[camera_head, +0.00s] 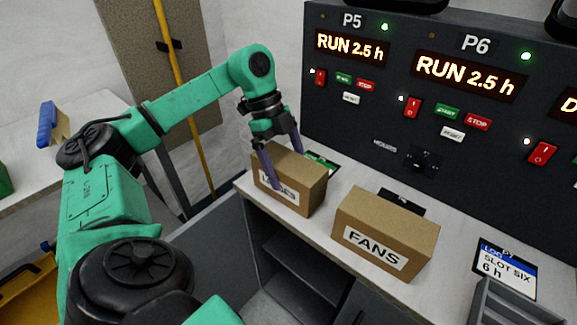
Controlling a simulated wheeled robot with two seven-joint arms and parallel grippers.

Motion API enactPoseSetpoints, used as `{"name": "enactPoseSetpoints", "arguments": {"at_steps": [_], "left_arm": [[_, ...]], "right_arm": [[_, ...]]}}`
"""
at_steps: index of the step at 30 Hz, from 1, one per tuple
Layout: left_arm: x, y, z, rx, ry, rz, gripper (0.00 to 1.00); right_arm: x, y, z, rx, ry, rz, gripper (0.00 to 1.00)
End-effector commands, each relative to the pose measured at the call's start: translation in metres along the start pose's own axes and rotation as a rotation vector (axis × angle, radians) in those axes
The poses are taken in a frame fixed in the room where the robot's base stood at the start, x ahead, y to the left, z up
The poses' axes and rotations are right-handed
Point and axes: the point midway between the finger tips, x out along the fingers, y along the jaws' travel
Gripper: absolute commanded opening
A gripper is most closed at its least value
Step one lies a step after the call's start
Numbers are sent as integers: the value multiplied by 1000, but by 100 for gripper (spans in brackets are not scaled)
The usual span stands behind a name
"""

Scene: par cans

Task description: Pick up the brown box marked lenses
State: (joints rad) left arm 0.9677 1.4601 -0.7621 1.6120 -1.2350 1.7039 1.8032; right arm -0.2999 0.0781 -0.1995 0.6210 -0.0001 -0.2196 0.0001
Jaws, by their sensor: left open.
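The brown box marked lenses (309,187) stands on the light counter, in the middle of the view. A finger covers part of its white label, so only some letters show. My left gripper (284,170) reaches down from above with its two purple fingers apart, one in front of the box and one behind it. The gripper is open, and I cannot tell whether the fingers touch the box. My right gripper is not in view.
A brown box marked FANS (408,231) stands to the right on the counter (330,275). Behind is a dark panel (385,120) with displays and buttons. A grey tray (515,305) and a SLOT SIX card (503,266) lie at the right. The counter's front edge runs close before the boxes.

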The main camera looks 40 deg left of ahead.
Motion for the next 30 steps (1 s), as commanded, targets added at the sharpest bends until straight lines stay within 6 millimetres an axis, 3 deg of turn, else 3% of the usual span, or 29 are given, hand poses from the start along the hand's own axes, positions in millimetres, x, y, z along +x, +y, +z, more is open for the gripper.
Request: {"name": "enactPoseSetpoints", "arguments": {"at_steps": [2,8,11,15,16,25,30], "left_arm": [[10,1,1,0,-1,1,100],[11,0,0,0,0,-2,100],[11,0,0,0,0,-1,66],[11,0,0,0,0,-1,12],[10,0,0,1,0,-3,5],[6,0,-2,2,1,-3,5],[-19,-1,-12,2,2,-6,5]], "right_arm": [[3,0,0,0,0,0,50],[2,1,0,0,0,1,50],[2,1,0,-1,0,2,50],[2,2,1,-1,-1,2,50],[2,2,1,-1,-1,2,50],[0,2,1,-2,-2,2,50],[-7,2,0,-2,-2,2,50]]}}
